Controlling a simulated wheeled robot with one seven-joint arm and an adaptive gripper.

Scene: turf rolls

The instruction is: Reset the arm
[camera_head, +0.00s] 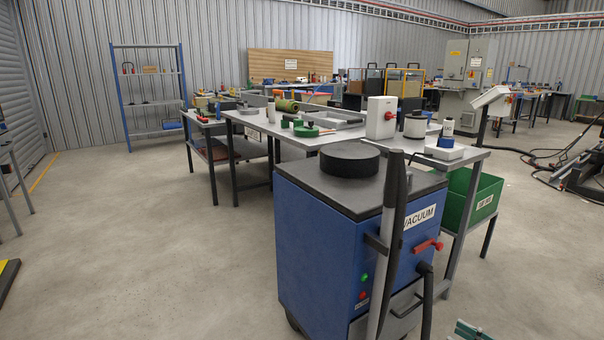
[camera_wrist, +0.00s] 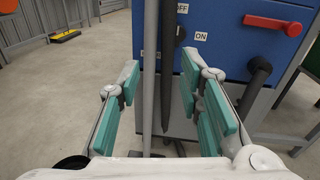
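My gripper (camera_wrist: 160,75) is open in the wrist view, its teal-padded fingers spread wide apart. A grey tube and a black hose of the vacuum unit show between and beyond the fingers; I see no grip on them. In the head view only a small teal part of my gripper (camera_head: 472,331) shows at the bottom edge, right of the blue vacuum unit (camera_head: 318,235). The rest of my arm is out of that view. The unit's blue front (camera_wrist: 222,48), with ON and OFF labels, fills the upper right of the wrist view.
A red handle (camera_wrist: 280,25) juts from the unit's front. A green bin (camera_head: 470,197) stands right behind it. The floor on the left is mostly clear.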

